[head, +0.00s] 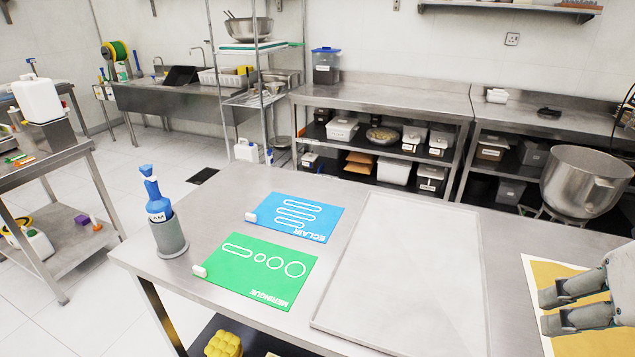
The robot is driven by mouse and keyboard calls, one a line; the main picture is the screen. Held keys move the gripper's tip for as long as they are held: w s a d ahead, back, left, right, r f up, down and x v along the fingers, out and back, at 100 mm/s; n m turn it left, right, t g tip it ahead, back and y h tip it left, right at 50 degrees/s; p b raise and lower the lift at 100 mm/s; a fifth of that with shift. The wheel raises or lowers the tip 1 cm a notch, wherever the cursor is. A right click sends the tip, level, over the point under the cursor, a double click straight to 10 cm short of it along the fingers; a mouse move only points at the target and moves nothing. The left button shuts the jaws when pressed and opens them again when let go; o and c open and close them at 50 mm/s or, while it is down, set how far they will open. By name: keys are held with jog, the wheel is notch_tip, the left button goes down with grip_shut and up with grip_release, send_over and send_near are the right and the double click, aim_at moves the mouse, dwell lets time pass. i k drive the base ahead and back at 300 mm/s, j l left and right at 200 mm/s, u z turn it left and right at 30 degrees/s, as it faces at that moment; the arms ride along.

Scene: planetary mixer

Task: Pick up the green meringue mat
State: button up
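The green meringue mat (250,272) lies flat on the steel table, near its front left part. It has white circles, a long white outline and the word MERINGUE. A small white tab (199,271) sits at its left edge. My gripper (543,312) is at the right edge of the head view, far to the right of the mat. Its two grey fingers are apart, with a gap between them and nothing in it. The rest of the gripper is cut off by the frame edge.
A blue eclair mat (297,215) lies just behind the green one. A large flat tray (405,280) lies between the mats and my gripper. A blue bottle in a grey holder (170,238) stands left. A yellow-and-white sheet (552,277) lies under my gripper. A steel mixer bowl (580,182) stands behind.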

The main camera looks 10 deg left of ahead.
aim_at(267, 273)
jog(key=u, duration=1.2)
jog(key=i+j, duration=0.2)
jog(key=i+j+z, duration=0.15)
jog(key=j, duration=0.3)
jog(key=i+j, duration=0.25)
jog(key=i+j+z, duration=0.1)
jog(key=j, duration=0.3)
jog(key=i, duration=0.1)
